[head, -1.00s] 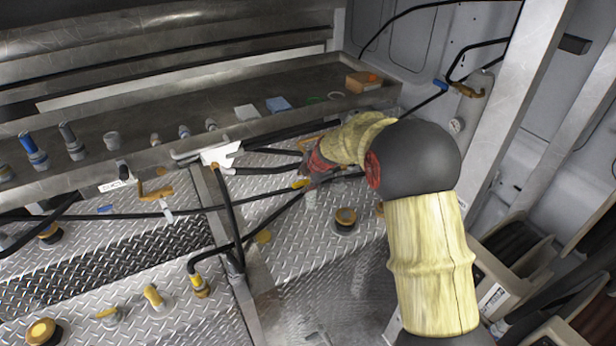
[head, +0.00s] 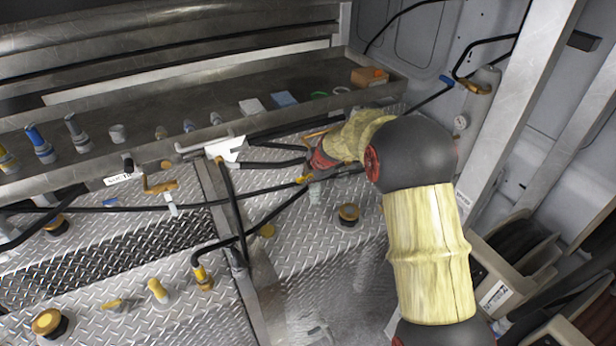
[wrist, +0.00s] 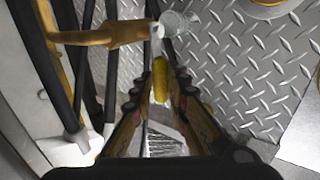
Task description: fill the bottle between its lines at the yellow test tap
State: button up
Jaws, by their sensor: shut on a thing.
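My gripper (wrist: 157,105) is shut on a yellow tap handle (wrist: 160,78), which shows between its fingers in the wrist view. An ochre metal tap body (wrist: 105,35) runs leftward beyond the fingertips. A clear bottle (wrist: 178,22) is at its right end, close to the tap; its lines and fill level are too small to make out. In the head view my gripper (head: 318,162) is partly hidden by my arm. The yellow handle (head: 304,179) shows at its lower left, and the pale bottle (head: 315,191) shows just below it.
Black hoses (head: 250,206) cross the tread-plate deck (head: 290,245) left of my gripper. A metal tray (head: 220,105) with small fittings, cards and a box (head: 369,77) lies behind. A steel post (head: 510,140) rises at right.

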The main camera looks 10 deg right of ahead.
grip_shut()
jog(key=shift+f+b, duration=0.1)
jog(key=shift+b, duration=0.3)
jog(key=y+b, duration=0.1)
jog(key=b, duration=0.4)
jog(key=shift+d+r+m, duration=0.3)
jog(key=shift+r+g+y+b, duration=0.15)
jog(key=shift+g+y+b, duration=0.2)
jog(key=shift+b, duration=0.5)
jog(key=shift+w+d+r+y+b, duration=0.15)
jog(key=shift+y+b, duration=0.2)
jog(key=shift+b, duration=0.25)
jog(key=shift+r+b, duration=0.25)
jog(key=shift+b, duration=0.05)
